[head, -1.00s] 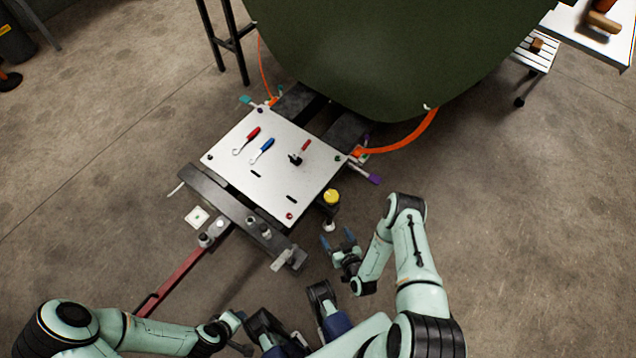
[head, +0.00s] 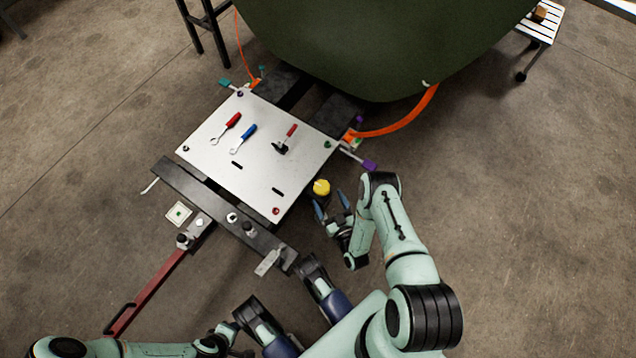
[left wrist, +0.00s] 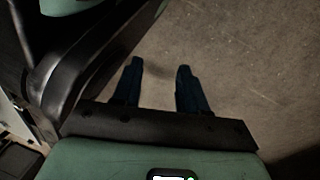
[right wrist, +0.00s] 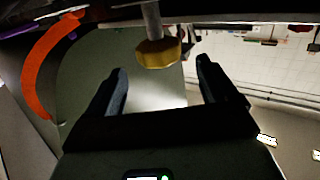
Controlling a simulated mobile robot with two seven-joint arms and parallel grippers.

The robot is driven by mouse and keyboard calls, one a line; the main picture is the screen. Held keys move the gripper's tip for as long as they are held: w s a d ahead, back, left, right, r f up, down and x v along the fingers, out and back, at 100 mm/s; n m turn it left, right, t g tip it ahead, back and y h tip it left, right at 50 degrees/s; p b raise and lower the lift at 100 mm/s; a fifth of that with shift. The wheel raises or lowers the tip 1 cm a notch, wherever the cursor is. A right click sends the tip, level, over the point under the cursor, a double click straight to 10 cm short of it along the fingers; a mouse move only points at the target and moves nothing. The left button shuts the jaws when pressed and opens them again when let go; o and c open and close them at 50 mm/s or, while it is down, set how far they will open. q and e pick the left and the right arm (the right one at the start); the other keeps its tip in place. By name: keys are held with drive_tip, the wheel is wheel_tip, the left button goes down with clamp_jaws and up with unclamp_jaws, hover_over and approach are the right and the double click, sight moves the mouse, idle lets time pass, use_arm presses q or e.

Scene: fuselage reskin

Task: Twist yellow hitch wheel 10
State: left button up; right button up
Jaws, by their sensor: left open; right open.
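The yellow hitch wheel (head: 321,187) stands at the right side of the silver panel's cart, near its front right corner. In the right wrist view the yellow wheel (right wrist: 158,52) hangs on a grey post just beyond the fingertips, between their lines. My right gripper (head: 331,203) is open and close to the wheel, with nothing between its fingers. Whether a finger touches the wheel cannot be told. My left gripper (left wrist: 160,65) is open and empty over bare floor in the left wrist view.
The silver panel (head: 215,130) carries a red wrench (head: 228,127), a blue wrench (head: 243,137) and a red-handled tool (head: 287,138). An orange hose (head: 405,118) runs behind the wheel. A red tow bar (head: 150,290) lies at the left. The green fuselage (head: 370,45) hangs beyond.

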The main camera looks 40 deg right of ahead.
sight(320, 182)
use_arm(q)
drive_tip(key=s+f+g+b, duration=0.1)
drive_tip(key=s+f+b, duration=0.1)
drive_tip(key=s, duration=0.3)
drive_tip(key=shift+a+f+g, duration=0.3)
drive_tip(key=shift+f+g, duration=0.1)
drive_tip(key=shift+f, duration=0.2)
use_arm(e)
drive_tip(key=x, duration=0.8)
drive_tip(key=shift+w, duration=0.1)
drive_tip(key=shift+c, duration=0.3)
drive_tip(key=c, duration=0.9)
